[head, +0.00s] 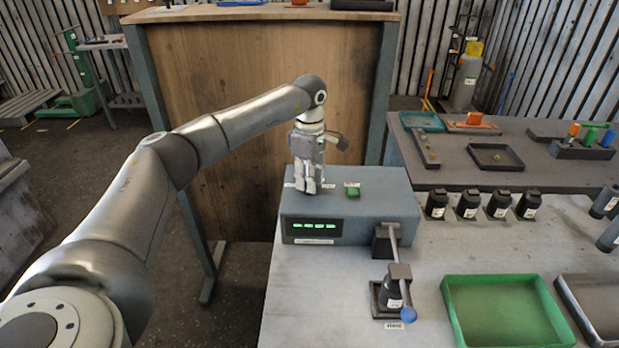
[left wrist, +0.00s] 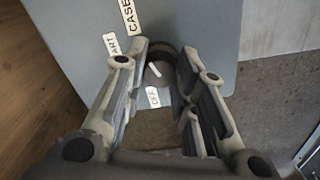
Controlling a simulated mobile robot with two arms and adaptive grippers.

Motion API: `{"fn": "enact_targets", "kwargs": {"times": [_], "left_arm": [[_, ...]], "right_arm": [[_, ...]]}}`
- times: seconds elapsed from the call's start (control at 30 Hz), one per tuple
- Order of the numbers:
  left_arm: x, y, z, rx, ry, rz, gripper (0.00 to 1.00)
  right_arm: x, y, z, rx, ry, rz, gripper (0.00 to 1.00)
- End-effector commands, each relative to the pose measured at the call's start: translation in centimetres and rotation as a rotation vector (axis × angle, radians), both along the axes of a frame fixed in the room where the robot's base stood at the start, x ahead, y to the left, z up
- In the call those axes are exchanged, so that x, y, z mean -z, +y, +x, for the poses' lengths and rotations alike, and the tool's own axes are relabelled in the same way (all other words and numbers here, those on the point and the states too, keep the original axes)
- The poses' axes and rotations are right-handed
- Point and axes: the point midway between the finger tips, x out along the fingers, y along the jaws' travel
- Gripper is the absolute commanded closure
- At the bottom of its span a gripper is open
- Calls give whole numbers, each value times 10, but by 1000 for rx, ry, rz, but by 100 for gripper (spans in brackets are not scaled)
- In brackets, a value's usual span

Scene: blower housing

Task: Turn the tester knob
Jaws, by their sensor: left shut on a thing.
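The tester (head: 375,220) is a grey-blue box on the light bench, with a lit green display (head: 316,226) on its front and a green button (head: 353,191) on top. My left gripper (head: 308,187) points down onto the left part of its top. In the left wrist view, the round dark tester knob (left wrist: 157,74) with a pale pointer mark sits between the fingers, which are shut on it. Labels reading "CASE" and "OFF" show near it; another is partly covered. In the head view the gripper hides the knob. My right gripper is in neither view.
In front of the tester, a lever with a blue ball (head: 408,314) stands by a dark part (head: 391,294) in a holder. A green tray (head: 451,307) and a grey tray (head: 570,290) lie to the right. Several black parts (head: 467,205) stand behind. A wooden panel (head: 255,100) rises behind the arm.

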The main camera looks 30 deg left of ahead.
Motion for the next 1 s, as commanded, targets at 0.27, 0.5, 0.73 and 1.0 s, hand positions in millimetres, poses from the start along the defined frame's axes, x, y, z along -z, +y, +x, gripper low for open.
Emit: {"fn": "enact_targets", "kwargs": {"times": [0.27, 0.5, 0.73, 1.0], "left_arm": [[-4, 1, 2, -2, -10, 0, 72], [-2, 1, 1, -2, -5, 1, 51], [-2, 0, 1, -1, -3, 0, 51], [-37, 0, 2, -1, -7, 0, 51]], "right_arm": [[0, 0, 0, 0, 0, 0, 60], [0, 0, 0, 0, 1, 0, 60], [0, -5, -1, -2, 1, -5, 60], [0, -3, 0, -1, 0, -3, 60]]}}
